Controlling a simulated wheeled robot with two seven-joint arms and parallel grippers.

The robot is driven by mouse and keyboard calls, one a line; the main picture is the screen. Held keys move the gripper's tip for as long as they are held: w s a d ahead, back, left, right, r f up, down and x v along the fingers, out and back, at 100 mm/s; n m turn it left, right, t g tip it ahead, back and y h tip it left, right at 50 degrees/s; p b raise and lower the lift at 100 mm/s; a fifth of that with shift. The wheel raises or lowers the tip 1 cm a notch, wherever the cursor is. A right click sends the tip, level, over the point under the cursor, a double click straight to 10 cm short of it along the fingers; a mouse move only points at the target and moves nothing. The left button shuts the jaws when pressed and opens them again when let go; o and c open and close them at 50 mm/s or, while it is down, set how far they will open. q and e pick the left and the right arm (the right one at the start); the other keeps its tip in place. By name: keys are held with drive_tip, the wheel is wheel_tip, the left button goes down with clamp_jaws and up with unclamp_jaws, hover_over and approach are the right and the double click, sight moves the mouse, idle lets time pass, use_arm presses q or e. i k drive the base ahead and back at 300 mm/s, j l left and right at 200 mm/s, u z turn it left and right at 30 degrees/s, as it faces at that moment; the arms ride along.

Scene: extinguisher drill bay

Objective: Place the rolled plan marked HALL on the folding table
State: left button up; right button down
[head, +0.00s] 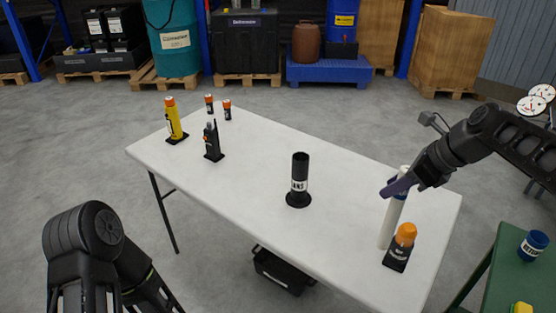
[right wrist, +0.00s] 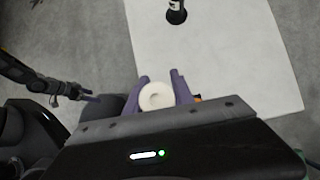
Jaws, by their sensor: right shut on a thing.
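The rolled plan (head: 390,228) is a long white tube held upright over the right part of the white folding table (head: 245,150).
An orange-capped black item (head: 401,250) stands close right of the roll. A black tube holder (head: 299,180) stands mid-table. A radio (head: 212,142) and a yellow torch (head: 173,120) stand at the far left end. A green table (head: 510,270) is at right. The tabletop between is clear.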

sight(354, 193)
drive_tip(key=i, duration=1.05)
